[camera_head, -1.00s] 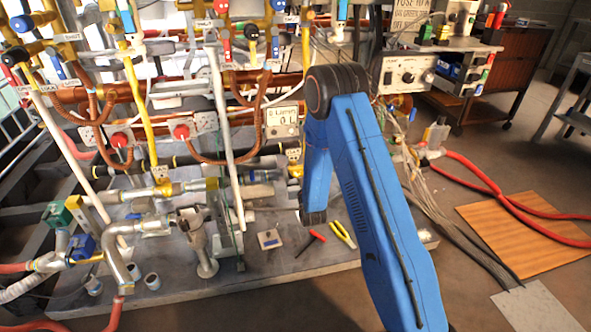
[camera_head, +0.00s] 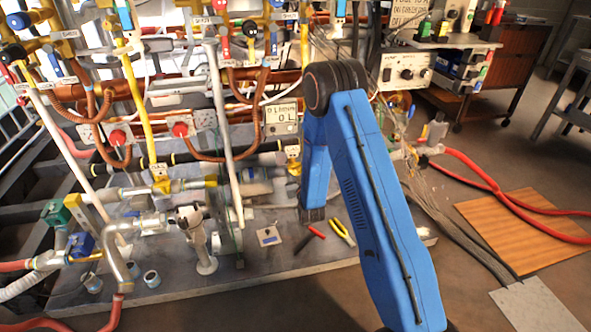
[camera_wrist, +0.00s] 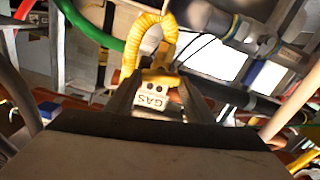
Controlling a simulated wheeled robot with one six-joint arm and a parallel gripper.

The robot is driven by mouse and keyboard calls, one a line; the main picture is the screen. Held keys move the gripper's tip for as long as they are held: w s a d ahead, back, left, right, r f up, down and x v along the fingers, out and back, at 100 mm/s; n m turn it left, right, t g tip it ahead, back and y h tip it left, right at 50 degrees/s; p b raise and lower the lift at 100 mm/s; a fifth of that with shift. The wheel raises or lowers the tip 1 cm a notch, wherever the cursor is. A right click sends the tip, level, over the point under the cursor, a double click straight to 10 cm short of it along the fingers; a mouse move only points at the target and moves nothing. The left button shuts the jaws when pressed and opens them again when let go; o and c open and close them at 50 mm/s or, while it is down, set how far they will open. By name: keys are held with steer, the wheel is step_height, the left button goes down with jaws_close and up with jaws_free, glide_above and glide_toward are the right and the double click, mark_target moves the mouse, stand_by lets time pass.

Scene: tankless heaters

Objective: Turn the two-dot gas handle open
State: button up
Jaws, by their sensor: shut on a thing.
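In the wrist view, a white tag marked GAS with two dots (camera_wrist: 151,100) shows upside down between the fingers of my gripper (camera_wrist: 155,88). A yellow handle part (camera_wrist: 160,78) sits just behind the tag, and my gripper is shut on it. A yellow ribbed hose (camera_wrist: 150,28) loops up behind it. The valve body and the handle's exact angle are hard to make out. In the head view my blue arm reaches toward the pipework, and my gripper and the held handle cannot be made out.
Dense pipework with copper pipes (camera_head: 258,105), yellow gas pipes (camera_head: 137,105) and other valves stands close around. A green hose (camera_wrist: 88,25) runs near my gripper in the wrist view. Red hoses (camera_head: 475,170) cross the floor at right.

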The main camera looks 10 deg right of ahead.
steer(key=n, duration=0.4)
steer(key=shift+a, duration=0.1)
steer(key=n, duration=0.4)
steer(key=shift+f, duration=0.15)
steer(key=n, duration=0.3)
steer(key=shift+a+n, duration=0.1)
steer(key=shift+n, duration=0.2)
steer(key=shift+f+n, duration=0.15)
steer(key=shift+n, duration=1.65)
steer(key=o, duration=1.1)
steer(key=shift+c, duration=0.2)
steer(key=shift+s, duration=0.1)
